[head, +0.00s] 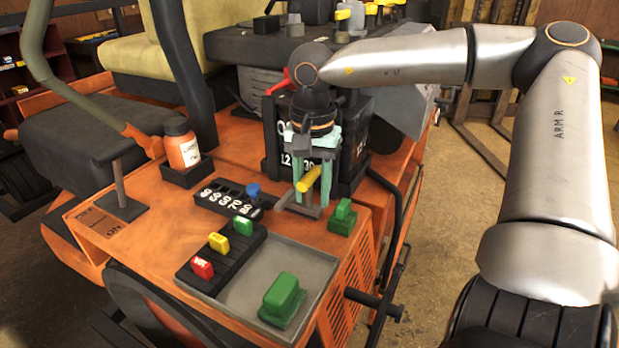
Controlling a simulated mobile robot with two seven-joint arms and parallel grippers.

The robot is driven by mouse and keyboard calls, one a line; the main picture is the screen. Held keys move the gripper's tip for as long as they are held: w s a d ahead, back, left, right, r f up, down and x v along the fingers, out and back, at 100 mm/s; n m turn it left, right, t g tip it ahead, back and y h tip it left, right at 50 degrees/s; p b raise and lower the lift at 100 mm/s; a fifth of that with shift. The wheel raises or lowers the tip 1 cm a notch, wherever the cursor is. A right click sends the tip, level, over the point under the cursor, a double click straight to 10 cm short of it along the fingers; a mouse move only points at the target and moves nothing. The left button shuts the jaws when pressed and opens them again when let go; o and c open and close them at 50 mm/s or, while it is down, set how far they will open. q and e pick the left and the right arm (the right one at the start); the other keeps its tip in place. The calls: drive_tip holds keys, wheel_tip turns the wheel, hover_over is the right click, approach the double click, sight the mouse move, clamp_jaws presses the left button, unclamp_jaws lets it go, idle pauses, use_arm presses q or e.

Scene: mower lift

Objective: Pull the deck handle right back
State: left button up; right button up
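A yellow grip (309,179) stands on a dark grey slotted bracket near the back right of the orange console. My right gripper (313,182) reaches down from above, with its pale green fingers apart on either side of the yellow grip. The fingers look open, and I cannot tell whether they touch it. A grey T-shaped handle (119,184) stands upright on a dark plate at the console's left, beside lettering that seems to read ON at one end. I cannot read a deck label on either handle. My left gripper is not in view.
Red (202,268), yellow (218,243) and green (242,226) switches sit in a black rack. A green block (282,298) lies in a grey tray. An orange bottle (182,146) stands in a holder. A black box with numbers (354,150) stands close behind my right gripper.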

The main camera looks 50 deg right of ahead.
idle(0.4)
wheel_tip(320, 180, up, 12)
drive_tip(key=shift+r, duration=0.25)
idle(0.7)
